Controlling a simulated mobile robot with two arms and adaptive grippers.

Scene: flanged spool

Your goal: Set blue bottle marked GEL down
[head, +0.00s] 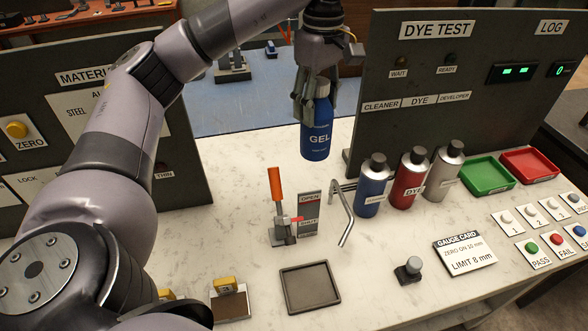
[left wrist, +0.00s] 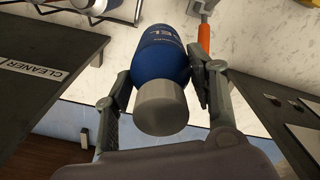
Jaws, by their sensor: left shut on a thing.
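The blue bottle marked GEL (head: 317,128) hangs upright in my left gripper (head: 311,108), near the back edge of the white marble counter. The fingers are shut on its upper part, and its grey cap shows between them. In the left wrist view the blue bottle (left wrist: 162,55) sits between the two fingers of the left gripper (left wrist: 165,85), its grey cap toward the camera. Its base appears clear of the counter, though the exact gap is hard to tell. My right gripper is not in view.
An orange-handled lever (head: 275,190) and a bent metal rod (head: 345,215) stand in front of the bottle. Blue (head: 373,185), red (head: 409,178) and grey (head: 444,172) bottles stand right. A dark square tray (head: 310,287) lies at the front. The DYE TEST panel (head: 450,80) rises at right.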

